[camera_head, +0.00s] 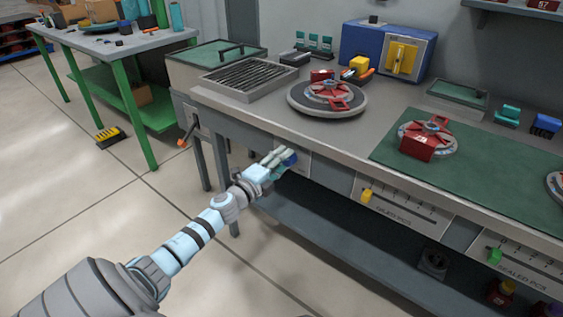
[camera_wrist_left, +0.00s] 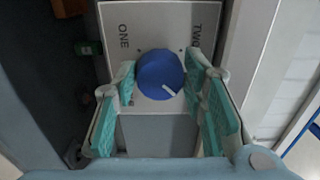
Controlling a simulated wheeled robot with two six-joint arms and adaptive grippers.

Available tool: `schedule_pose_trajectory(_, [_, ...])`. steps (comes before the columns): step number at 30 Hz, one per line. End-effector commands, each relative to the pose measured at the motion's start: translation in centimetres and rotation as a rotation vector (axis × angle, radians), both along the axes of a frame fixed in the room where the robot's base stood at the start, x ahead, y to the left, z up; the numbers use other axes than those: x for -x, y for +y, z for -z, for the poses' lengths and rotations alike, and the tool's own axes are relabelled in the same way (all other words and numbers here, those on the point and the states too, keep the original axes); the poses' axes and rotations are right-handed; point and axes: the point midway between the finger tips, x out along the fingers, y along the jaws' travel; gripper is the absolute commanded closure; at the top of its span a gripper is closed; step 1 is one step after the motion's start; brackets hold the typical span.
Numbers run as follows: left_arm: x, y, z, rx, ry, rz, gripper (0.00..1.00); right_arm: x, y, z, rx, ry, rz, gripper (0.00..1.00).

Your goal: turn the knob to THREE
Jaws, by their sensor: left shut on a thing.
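The blue knob (camera_wrist_left: 160,72) is round and sits on a pale plate (camera_wrist_left: 160,22). In the left wrist view the plate shows ONE at upper left and TWO at upper right; no THREE is readable. A short white mark on the knob's face lies toward its lower right. My left gripper (camera_wrist_left: 163,74) is shut on the knob, its teal-padded fingers on both sides. In the head view my left gripper (camera_head: 279,161) is at the bench front, with the blue knob (camera_head: 290,158) partly hidden by the fingers. My right gripper is not in view.
The workbench (camera_head: 345,133) runs above the knob, with a lower shelf (camera_head: 330,225) beneath it. A yellow slider (camera_head: 367,196) and a green slider (camera_head: 494,255) are on front panels to the right. The floor at left is mostly clear.

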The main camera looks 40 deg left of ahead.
Motion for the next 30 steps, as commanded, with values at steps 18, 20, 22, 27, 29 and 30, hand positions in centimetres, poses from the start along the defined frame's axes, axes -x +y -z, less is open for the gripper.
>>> schedule_pose_trajectory(18, [0.05, -0.01, 0.14, -0.001, 0.002, 0.000, 0.41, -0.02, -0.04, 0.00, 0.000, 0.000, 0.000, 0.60])
schedule_pose_trajectory(20, [0.04, -0.01, 0.12, -0.001, 0.002, 0.000, 0.41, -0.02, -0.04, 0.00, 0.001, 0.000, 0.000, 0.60])
schedule_pose_trajectory(22, [0.04, 0.00, 0.10, -0.001, 0.002, 0.000, 0.41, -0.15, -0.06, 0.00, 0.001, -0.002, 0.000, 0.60])
schedule_pose_trajectory(27, [0.04, 0.02, 0.06, 0.004, 0.001, 0.000, 0.41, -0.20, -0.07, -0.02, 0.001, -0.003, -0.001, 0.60])
schedule_pose_trajectory(29, [0.04, 0.02, 0.06, 0.032, 0.000, 0.000, 0.41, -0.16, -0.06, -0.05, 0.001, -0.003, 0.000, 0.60])
schedule_pose_trajectory(30, [0.04, 0.02, 0.08, 0.074, -0.001, 0.000, 0.41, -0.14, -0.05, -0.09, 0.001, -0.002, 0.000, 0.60])
